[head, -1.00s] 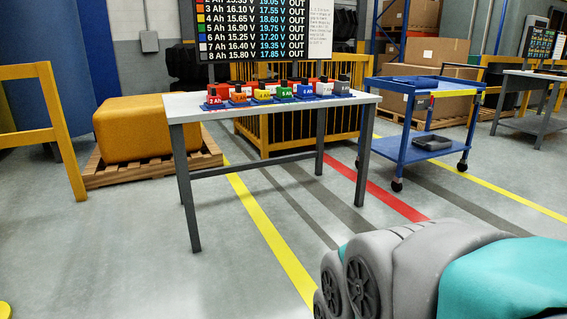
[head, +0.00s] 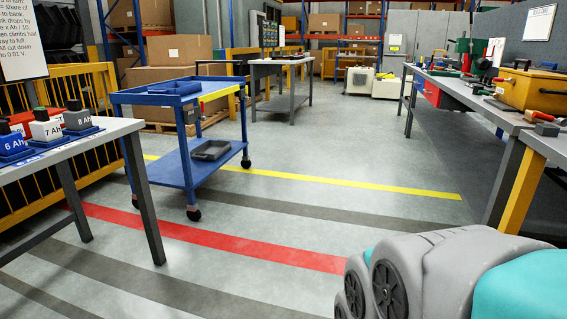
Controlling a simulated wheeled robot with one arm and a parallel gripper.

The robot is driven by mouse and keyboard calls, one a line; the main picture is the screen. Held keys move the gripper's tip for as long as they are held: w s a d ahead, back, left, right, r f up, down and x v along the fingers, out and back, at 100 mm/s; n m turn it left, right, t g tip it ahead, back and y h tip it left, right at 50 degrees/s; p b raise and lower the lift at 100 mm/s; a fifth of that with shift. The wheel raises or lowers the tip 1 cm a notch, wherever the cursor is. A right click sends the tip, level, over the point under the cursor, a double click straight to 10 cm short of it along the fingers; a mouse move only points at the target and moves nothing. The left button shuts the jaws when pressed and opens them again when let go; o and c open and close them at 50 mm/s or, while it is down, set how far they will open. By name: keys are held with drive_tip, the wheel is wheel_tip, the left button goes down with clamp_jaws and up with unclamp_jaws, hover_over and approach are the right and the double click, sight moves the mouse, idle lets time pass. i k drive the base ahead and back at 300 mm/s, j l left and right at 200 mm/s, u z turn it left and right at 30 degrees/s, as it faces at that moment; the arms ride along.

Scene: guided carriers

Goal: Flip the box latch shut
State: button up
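A yellow box (head: 527,90) with a dark handle on top stands on the workbench (head: 472,92) at the far right. A small dark part shows on its front, but it is too small to tell whether this is a latch or how it stands. My grey and teal arm fills the lower right corner. My gripper is out of view.
A blue cart (head: 165,98) with trays stands left of centre. A table with batteries (head: 47,130) is at the left edge. A grey table (head: 279,69) stands further back. The marked floor (head: 330,200) between cart and workbench is clear.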

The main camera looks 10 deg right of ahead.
sight(502, 80)
drive_tip(key=i+l+z, duration=0.45)
drive_tip(key=i+z, duration=0.2)
drive_tip(key=i+l+z, duration=0.1)
drive_tip(key=i+z, duration=0.25)
drive_tip(key=i+l+z, duration=0.35)
drive_tip(key=l, duration=0.25)
drive_tip(key=i, duration=0.1)
